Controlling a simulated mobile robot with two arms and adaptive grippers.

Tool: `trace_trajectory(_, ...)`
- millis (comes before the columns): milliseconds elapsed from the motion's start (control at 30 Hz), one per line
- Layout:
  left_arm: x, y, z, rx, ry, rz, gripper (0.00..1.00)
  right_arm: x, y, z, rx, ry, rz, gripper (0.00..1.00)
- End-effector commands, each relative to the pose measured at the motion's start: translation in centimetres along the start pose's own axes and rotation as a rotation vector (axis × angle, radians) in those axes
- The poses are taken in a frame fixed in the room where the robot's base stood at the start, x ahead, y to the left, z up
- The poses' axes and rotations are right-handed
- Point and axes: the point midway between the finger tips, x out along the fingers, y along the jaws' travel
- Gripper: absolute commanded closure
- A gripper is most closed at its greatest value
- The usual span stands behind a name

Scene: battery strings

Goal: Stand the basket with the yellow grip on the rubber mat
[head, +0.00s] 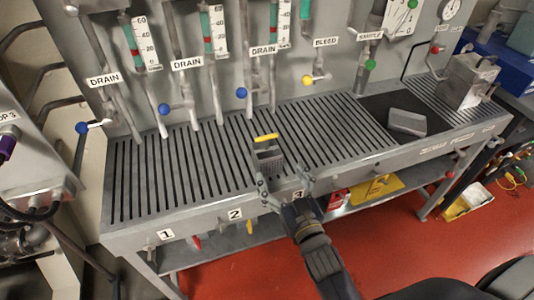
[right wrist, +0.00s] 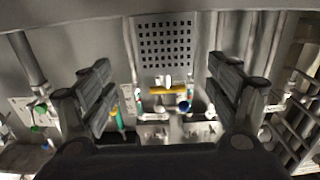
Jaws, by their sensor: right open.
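The basket with the yellow grip (head: 268,157) stands on the slotted bench top near its front edge. It is a small grey perforated basket with a yellow bar on top. In the right wrist view its perforated wall (right wrist: 165,45) and yellow grip (right wrist: 168,90) lie between my fingers. My right gripper (head: 286,182) is open at the front of the basket, and its spread fingers also show in the wrist view (right wrist: 160,88). I cannot tell whether they touch it. The dark rubber mat (head: 374,104) lies further right on the bench. My left gripper is not in view.
A grey block (head: 407,122) lies on the mat and takes up part of it. A metal container (head: 467,82) stands at the bench's right end. Pipes with blue, yellow and green knobs rise along the back. The slotted top (head: 340,125) between basket and mat is clear.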

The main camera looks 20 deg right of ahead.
Motion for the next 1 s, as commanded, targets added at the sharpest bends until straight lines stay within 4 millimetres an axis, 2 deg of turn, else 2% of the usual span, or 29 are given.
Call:
trace_trajectory(200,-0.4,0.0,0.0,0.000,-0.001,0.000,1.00,3.1,-0.1,-0.1,0.001,0.002,-0.001,0.18)
trace_trajectory(467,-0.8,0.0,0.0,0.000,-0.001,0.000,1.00,4.7,-0.2,-0.2,0.000,0.001,0.000,0.18)
trace_trajectory(733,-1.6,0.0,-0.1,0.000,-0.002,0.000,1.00,8.3,-0.8,-0.3,0.000,0.001,0.000,0.18)
trace_trajectory(1000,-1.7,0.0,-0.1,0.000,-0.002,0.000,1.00,9.2,-0.8,-0.1,0.001,-0.001,0.000,0.18)
